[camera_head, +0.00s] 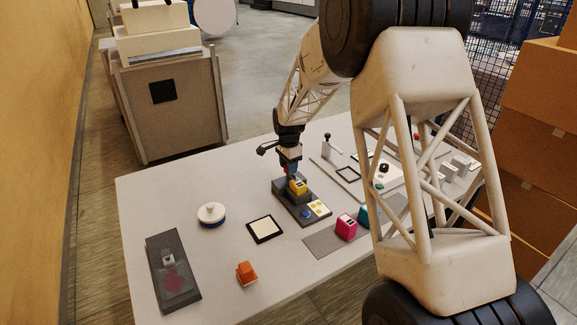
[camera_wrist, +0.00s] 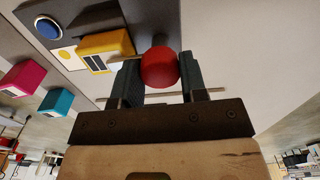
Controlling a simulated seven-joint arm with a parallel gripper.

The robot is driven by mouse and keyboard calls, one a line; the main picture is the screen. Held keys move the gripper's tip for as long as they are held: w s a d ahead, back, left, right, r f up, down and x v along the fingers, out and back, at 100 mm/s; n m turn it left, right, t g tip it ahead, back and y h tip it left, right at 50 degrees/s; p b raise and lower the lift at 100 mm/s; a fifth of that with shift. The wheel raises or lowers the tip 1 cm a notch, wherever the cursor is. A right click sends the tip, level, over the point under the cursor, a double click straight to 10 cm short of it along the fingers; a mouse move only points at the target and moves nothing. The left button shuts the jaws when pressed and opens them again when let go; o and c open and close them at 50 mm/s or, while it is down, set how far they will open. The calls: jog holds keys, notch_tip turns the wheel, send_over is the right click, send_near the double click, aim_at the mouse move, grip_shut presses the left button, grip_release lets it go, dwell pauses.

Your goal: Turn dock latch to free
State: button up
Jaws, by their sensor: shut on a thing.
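The dark grey dock (camera_head: 281,196) sits mid-table in the head view, and its base also shows at the top of the wrist view (camera_wrist: 98,13). A yellow cartridge (camera_head: 298,187) stands in it, also seen in the wrist view (camera_wrist: 104,47). A round blue button (camera_head: 305,214) is at the dock's near end. My gripper (camera_head: 289,167) points down at the dock's far end. In the wrist view, my gripper (camera_wrist: 160,75) is shut on a red ball knob (camera_wrist: 159,67), apparently the dock latch's handle. The latch's pivot is hidden.
A magenta cartridge (camera_head: 346,226) and a teal one (camera_head: 363,216) stand right of the dock. A black-framed white pad (camera_head: 266,229), an orange block (camera_head: 246,273), a white-and-blue round item (camera_head: 211,214) and a grey device (camera_head: 172,266) lie left and in front.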

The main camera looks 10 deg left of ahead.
jog(key=n, duration=1.3)
jog(key=shift+w, duration=0.1)
jog(key=n, duration=0.4)
jog(key=shift+n, duration=0.3)
dwell(0.3)
jog(key=o, duration=0.9)
jog(key=shift+r, duration=0.1)
